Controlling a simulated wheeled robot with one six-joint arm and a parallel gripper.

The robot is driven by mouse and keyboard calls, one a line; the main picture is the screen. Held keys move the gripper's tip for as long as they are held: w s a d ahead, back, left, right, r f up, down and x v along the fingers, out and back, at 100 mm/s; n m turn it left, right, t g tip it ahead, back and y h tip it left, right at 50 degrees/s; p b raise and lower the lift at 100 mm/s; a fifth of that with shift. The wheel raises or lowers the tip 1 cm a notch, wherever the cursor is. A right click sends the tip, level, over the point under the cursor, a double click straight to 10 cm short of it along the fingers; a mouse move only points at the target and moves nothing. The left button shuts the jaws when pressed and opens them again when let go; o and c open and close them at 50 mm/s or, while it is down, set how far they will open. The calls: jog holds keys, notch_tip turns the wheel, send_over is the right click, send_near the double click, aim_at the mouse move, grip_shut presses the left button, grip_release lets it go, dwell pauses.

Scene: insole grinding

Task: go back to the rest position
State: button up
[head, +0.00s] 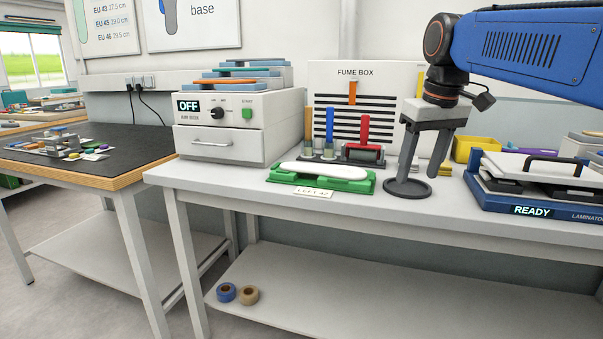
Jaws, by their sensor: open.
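My gripper (416,176) hangs from my blue arm at the right of the head view. Its two grey fingers point down and stand apart, with nothing seen between them. The fingertips are over or just behind a dark grey ring (407,195) on the white table (230,180); I cannot tell whether they touch it. To the left, a white insole-shaped piece (322,171) lies on a green holder (290,187), with a small label (313,193) in front.
The fume box (330,75) stands behind, with upright tools and a red-handled roller (364,135) before it. A laminator (560,205) reading READY is at the right, a yellow bin (476,149) behind it. The air box (240,120) reads OFF. Tape rolls (248,295) lie on the lower shelf.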

jog(key=s+d+f+m+t, duration=0.1)
jog(key=s+d+f, duration=0.1)
jog(key=s+f, duration=0.9)
jog(key=s+d+f+m+t, duration=0.1)
jog(key=s+d+f+m, duration=0.1)
jog(key=s+f, duration=0.9)
notch_tip(320, 180, down, 5)
jog(key=shift+s+m, duration=0.3)
jog(key=shift+c, duration=0.6)
